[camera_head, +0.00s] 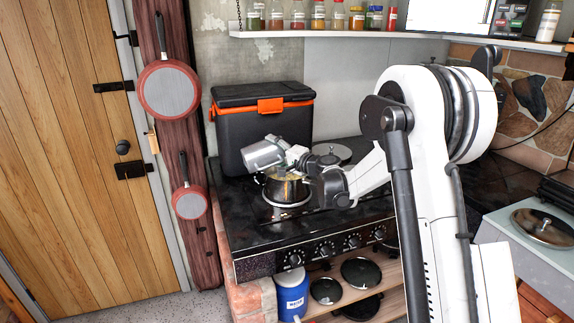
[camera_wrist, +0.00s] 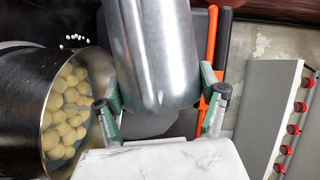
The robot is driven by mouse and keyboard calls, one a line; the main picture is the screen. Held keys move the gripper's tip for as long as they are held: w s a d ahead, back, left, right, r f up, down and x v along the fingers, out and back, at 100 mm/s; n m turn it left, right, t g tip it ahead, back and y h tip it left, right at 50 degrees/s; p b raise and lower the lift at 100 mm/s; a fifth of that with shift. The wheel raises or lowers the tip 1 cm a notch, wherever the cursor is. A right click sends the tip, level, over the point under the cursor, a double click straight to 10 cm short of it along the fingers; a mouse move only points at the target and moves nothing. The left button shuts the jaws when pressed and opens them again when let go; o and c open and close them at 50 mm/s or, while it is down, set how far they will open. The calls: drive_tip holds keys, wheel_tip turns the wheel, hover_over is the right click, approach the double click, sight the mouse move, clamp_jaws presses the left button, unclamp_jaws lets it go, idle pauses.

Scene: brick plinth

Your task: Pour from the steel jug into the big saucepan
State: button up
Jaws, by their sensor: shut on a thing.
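The steel jug (camera_head: 263,153) lies tilted almost on its side above the hob, with one end to the left in the head view. My gripper (camera_head: 298,157) is shut on it, just above the big saucepan (camera_head: 284,191). In the wrist view the jug (camera_wrist: 150,50) sits between the fingers of my gripper (camera_wrist: 163,98). The saucepan (camera_wrist: 28,95) is beside it at the left, with several round pale yellow pieces (camera_wrist: 65,115) inside. A few small white bits (camera_wrist: 73,40) show near its rim; I cannot tell whether they are falling or lying. The jug's mouth and inside are hidden.
A black cool box (camera_head: 265,125) with an orange latch stands at the back of the black hob (camera_head: 245,225), close behind the jug. A round lid (camera_head: 330,153) lies at the back right. A spice shelf (camera_head: 330,34) hangs above. The hob's front left is clear.

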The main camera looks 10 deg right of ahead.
drive_tip(key=shift+d+r+m, duration=0.1)
drive_tip(key=shift+d+m, duration=0.2)
drive_tip(key=shift+d, duration=0.15)
drive_tip(key=shift+w+d+r+m+t+y+b, duration=0.15)
drive_tip(key=shift+d+m+t+b, duration=0.15)
drive_tip(key=shift+m+b, duration=0.5)
drive_tip(key=shift+d+r+m+t+y+b, duration=0.1)
drive_tip(key=shift+d+m+t+y+b, duration=0.25)
drive_tip(key=shift+m+b, duration=0.45)
drive_tip(key=shift+w+d+r+m+t+b, duration=0.15)
drive_tip(key=shift+d+m+b, duration=0.25)
drive_tip(key=shift+m+b, duration=0.35)
drive_tip(key=shift+c, duration=0.2)
idle(2.2)
drive_tip(key=shift+d+r+m+t+b, duration=0.4)
drive_tip(key=shift+r+m, duration=0.35)
drive_tip(key=shift+m, duration=0.3)
drive_tip(key=shift+d+r+m+t+b, duration=0.3)
drive_tip(key=shift+r+m+t, duration=0.3)
drive_tip(key=shift+m, duration=0.4)
idle(0.7)
